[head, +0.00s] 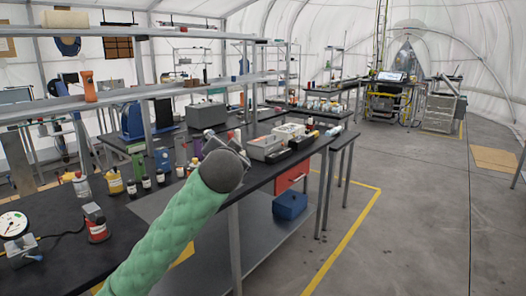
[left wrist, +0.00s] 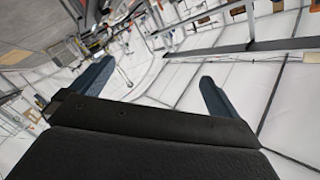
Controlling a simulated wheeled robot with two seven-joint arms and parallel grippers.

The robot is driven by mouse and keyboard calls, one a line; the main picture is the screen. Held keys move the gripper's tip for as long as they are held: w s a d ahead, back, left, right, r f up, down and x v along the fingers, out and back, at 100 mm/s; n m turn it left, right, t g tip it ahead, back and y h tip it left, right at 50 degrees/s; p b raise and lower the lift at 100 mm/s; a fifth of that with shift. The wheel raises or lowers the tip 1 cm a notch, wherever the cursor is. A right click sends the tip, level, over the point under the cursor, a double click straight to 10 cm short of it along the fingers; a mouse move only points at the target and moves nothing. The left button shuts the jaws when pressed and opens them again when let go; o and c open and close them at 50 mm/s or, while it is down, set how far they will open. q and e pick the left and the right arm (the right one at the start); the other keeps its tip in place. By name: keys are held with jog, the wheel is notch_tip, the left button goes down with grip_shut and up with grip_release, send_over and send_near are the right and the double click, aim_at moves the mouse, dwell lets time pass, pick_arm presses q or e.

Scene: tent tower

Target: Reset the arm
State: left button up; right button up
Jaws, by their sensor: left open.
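My left arm comes into the head view from the bottom left, with a green padded sleeve (head: 160,235) and a dark grey wrist (head: 222,170). It reaches up in front of the black workbench. Its gripper is mostly hidden behind the wrist in that view. In the left wrist view my left gripper (left wrist: 156,72) is open, its two blue-grey fingers wide apart. Nothing is between them. That view is steeply tilted and shows white tent wall and shelf rails beyond the fingers. My right gripper is in neither view.
The workbench holds several bottles (head: 115,182), a red-and-black container (head: 95,222), a dial gauge (head: 13,225) and a grey box (head: 265,147). Metal shelves (head: 150,93) stand above it. A blue bin (head: 290,205) sits on the lower shelf. Open floor (head: 420,220) lies at the right.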

pick_arm(q)
jog(key=s+a+f+n+g+h+p, duration=0.1)
jog(key=s+a+f+g, duration=0.15)
jog(key=s+f, duration=0.8)
jog(key=s+a+f+n+g+h+p, duration=0.15)
jog(key=s+f+g, duration=0.25)
jog(key=s+f, duration=0.7)
jog(key=s+a+f+n+g+h, duration=0.1)
jog(key=s+f+n+g, duration=0.35)
jog(key=f, duration=1.15)
jog(key=s+f+m+g, duration=0.1)
jog(key=s+f, duration=0.6)
jog(key=s, duration=0.4)
jog(key=s+f+m+g+p, duration=0.1)
jog(key=s+f+g, duration=0.1)
jog(key=s+f, duration=0.5)
jog(key=s, duration=0.5)
jog(key=shift+d+f+p, duration=0.3)
jog(key=shift+f, duration=0.1)
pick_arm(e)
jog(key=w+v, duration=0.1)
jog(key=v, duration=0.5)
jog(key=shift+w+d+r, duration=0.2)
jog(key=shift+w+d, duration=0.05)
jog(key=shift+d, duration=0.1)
pick_arm(q)
jog(key=shift+s+y, duration=0.15)
jog(key=shift+y, duration=0.1)
